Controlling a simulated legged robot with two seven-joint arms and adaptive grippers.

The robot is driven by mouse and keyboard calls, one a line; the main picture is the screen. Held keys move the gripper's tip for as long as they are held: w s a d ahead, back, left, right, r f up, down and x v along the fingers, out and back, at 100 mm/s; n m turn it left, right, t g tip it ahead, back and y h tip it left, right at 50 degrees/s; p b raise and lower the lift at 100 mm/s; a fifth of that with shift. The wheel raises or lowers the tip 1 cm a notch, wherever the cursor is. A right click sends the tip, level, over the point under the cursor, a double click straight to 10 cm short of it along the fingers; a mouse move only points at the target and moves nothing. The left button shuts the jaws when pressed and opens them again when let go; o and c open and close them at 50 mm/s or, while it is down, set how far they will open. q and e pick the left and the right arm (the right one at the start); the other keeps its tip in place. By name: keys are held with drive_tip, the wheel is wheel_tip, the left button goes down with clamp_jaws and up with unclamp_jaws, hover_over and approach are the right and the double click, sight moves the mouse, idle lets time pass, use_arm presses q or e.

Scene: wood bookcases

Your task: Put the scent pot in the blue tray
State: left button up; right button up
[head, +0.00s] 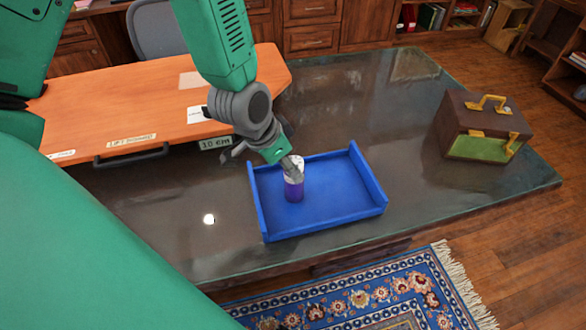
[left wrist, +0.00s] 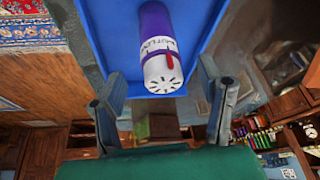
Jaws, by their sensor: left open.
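The scent pot (head: 293,188) is a purple cylinder with a white top. It stands upright inside the blue tray (head: 340,205), near the tray's left side. In the left wrist view the pot (left wrist: 160,45) shows its white, slotted top, and the blue tray (left wrist: 95,30) lies behind it. My left gripper (head: 292,168) is at the pot's top in the head view. In the left wrist view the fingers of my left gripper (left wrist: 163,88) are spread apart, with the pot's top in line with the gap and clear space on both sides. My right gripper is not in view.
The tray sits on a dark, glossy tabletop (head: 400,110). A brown and green box with gold handles (head: 482,128) stands at the right. An orange board (head: 140,105) with labels and a dark handle lies at the left. The tabletop between tray and box is clear.

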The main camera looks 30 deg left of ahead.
use_arm(q)
drive_tip(key=v, duration=0.6)
drive_tip(key=shift+r+p, duration=0.35)
drive_tip(key=shift+r, duration=0.05)
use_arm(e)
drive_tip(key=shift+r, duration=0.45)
use_arm(q)
drive_tip(key=shift+s, duration=0.2)
